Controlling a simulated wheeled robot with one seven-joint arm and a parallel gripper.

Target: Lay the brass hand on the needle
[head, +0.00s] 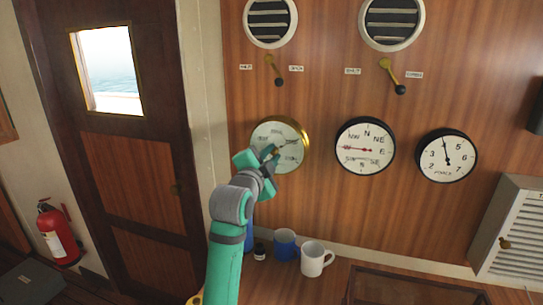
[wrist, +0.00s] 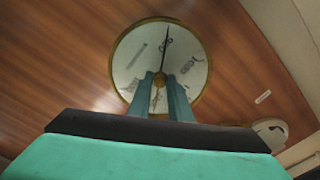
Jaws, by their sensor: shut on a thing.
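The brass-rimmed barometer dial (head: 261,131) hangs on the wood wall, left of two black-rimmed dials. It fills the upper middle of the wrist view (wrist: 128,62). Its dark needle (head: 291,142) points right and slightly up in the head view; in the wrist view the needle (wrist: 165,45) points up from the centre. My gripper (head: 272,153) is at the dial face. In the wrist view its fingertips (wrist: 160,78) are shut on the small brass knob (wrist: 160,75) at the dial's centre. The brass hand itself cannot be told clearly; the fingers cover part of the lower face.
A wind dial (head: 365,160) and a force dial (head: 447,156) hang to the right. Two vents with brass levers (head: 274,69) (head: 392,75) are above. Below, a blue mug (head: 285,246), a white mug (head: 315,261) and a small dark bottle (head: 260,252) stand on the counter.

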